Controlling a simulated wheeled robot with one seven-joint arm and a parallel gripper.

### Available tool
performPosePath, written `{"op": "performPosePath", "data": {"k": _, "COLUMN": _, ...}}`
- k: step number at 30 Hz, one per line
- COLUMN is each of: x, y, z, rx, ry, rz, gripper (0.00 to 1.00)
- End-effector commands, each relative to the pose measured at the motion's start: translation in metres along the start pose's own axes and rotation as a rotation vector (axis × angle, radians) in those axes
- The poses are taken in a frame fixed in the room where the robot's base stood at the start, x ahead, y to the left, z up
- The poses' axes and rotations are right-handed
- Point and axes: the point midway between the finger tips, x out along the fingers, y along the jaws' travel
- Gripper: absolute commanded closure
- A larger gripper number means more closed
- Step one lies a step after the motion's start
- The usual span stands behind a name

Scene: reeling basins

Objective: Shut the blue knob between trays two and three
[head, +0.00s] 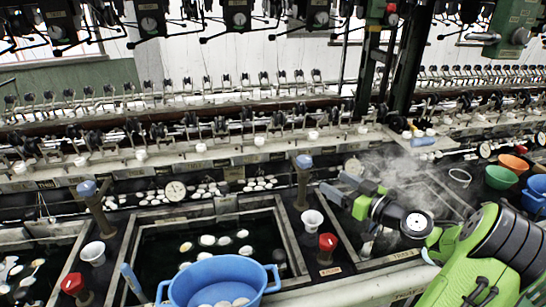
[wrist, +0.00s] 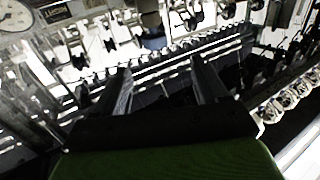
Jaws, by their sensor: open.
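A blue knob (head: 304,161) tops a brown post between the dark middle basin (head: 288,231) and the steaming right basin (head: 430,185). Another blue knob (head: 86,188) tops a post between the left and middle basins. The tray numbers cannot be read. My gripper (head: 341,187) is open and empty, a little right of and below the nearer knob in the head view, over the right basin's left edge. In the wrist view its two fingers (wrist: 162,78) are spread apart. A small bluish patch (wrist: 153,41) shows beyond them; I cannot tell if it is a knob.
Red knobs (head: 327,242) stand at the front, with white cups (head: 312,222) near them. A blue tub (head: 218,281) stands before the middle basin. Green (head: 501,177) and orange (head: 513,163) bowls are at right. Reeling machinery (head: 200,150) lines the back.

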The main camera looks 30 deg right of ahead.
Motion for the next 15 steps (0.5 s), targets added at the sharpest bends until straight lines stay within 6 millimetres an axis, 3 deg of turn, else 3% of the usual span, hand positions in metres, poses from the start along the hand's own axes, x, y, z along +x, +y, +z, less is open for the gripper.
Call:
{"op": "performPosePath", "data": {"k": 2, "x": -0.007, "y": 0.011, "z": -0.002, "rx": -0.002, "ry": 0.04, "rz": 0.029, "gripper": 0.27}}
{"op": "performPosePath", "data": {"k": 5, "x": 0.003, "y": 0.011, "z": -0.004, "rx": -0.006, "ry": 0.045, "rz": 0.028, "gripper": 0.27}}
{"op": "performPosePath", "data": {"k": 15, "x": 0.086, "y": 0.012, "z": -0.006, "rx": -0.004, "ry": 0.041, "rz": 0.024, "gripper": 0.27}}
